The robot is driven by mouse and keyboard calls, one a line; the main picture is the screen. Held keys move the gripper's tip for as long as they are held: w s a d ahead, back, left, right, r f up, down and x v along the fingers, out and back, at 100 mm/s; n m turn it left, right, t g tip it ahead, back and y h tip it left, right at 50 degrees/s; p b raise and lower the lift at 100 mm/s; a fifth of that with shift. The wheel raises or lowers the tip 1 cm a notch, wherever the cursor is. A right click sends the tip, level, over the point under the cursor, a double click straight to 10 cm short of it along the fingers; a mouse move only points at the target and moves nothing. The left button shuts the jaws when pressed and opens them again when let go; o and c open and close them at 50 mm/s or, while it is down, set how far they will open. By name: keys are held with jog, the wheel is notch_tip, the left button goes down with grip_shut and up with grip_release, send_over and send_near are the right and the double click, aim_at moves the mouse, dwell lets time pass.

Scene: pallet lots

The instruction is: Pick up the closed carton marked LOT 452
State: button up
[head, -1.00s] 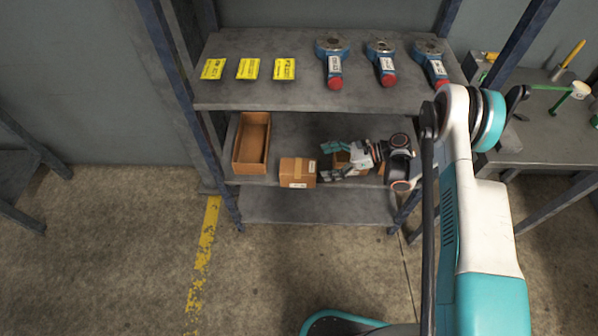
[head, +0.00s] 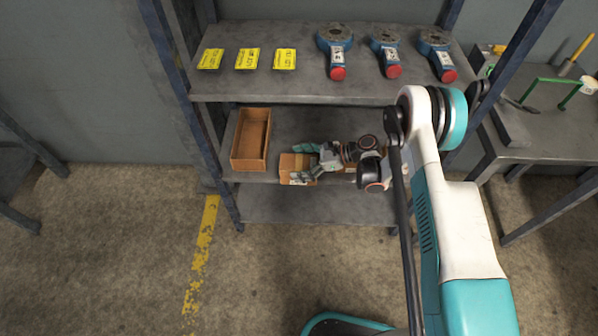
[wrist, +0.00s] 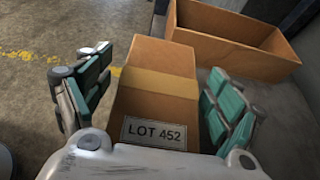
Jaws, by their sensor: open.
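The closed carton marked LOT 452 (wrist: 158,90) is brown with a tan tape band and a white label facing my wrist. In the head view the carton (head: 288,165) sits on the middle shelf near its front edge, partly covered by my gripper. My gripper (head: 306,163) is open, with its teal-padded fingers on either side of the carton. In the wrist view my gripper (wrist: 160,95) has a gap at the left finger; the right finger is close to the carton's side, and I cannot tell whether it touches.
An open empty box (head: 251,140) stands left of the carton on the middle shelf (head: 290,127); it also shows in the wrist view (wrist: 232,45). The top shelf (head: 262,86) holds yellow tags and blue tools above.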

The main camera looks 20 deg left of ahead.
jog(key=shift+r, duration=0.1)
jog(key=c, duration=1.4)
jog(key=shift+o, duration=0.2)
